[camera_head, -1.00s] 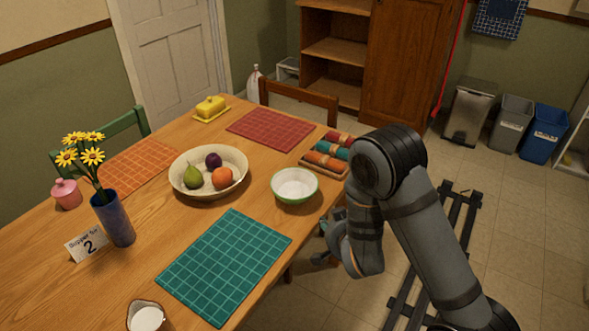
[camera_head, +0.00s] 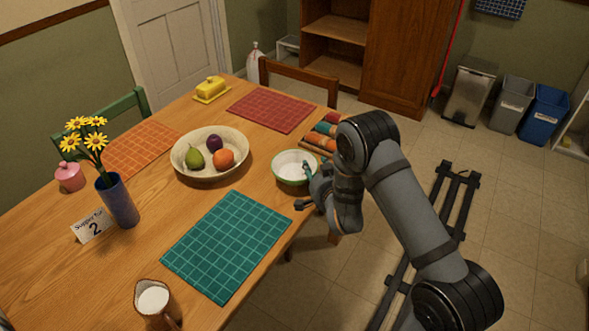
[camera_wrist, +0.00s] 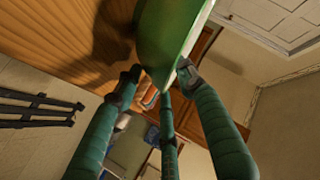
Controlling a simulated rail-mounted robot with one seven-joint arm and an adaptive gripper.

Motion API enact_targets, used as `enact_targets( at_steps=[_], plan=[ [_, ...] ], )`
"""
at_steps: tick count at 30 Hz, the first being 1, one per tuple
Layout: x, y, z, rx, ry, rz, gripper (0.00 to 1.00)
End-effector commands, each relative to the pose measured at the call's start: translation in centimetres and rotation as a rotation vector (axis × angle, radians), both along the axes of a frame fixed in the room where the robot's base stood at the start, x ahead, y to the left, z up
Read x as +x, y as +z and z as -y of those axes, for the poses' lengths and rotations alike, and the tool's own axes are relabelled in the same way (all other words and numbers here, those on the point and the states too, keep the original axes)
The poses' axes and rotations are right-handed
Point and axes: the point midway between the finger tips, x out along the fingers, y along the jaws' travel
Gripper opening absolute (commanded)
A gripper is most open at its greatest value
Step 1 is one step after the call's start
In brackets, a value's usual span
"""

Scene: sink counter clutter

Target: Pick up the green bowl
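The green bowl (camera_head: 287,164), white inside, stands upright at the table's right edge in the head view. In the wrist view its green outer side (camera_wrist: 165,32) fills the top middle, close to the fingers. My gripper (camera_head: 304,186) is at the bowl's near right side, with its fingers spread. One finger reaches up at the rim and another is lower, beside the table edge. In the wrist view, the teal fingers of my gripper (camera_wrist: 160,80) are apart around the bowl's edge. I cannot tell whether any finger touches it. Part of the bowl's right side is hidden.
A cream fruit bowl (camera_head: 179,165) stands left of the green bowl. A rack of rolled cloths (camera_head: 324,129) is just behind it. A green placemat (camera_head: 226,245) lies in front, and a milk jug (camera_head: 153,301) stands at the near edge.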

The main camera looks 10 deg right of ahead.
Motion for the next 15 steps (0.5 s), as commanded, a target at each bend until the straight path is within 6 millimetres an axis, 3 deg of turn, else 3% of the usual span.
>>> enact_targets(
  at_steps=[3,10,15],
  plan=[
    [0.95,-0.37,0.01,0.001,0.000,-0.001,0.39],
    [1.13,-0.48,0.04,0.000,0.000,0.000,0.39],
    [1.10,-0.48,0.04,0.000,0.000,-0.001,0.30]
  ],
)
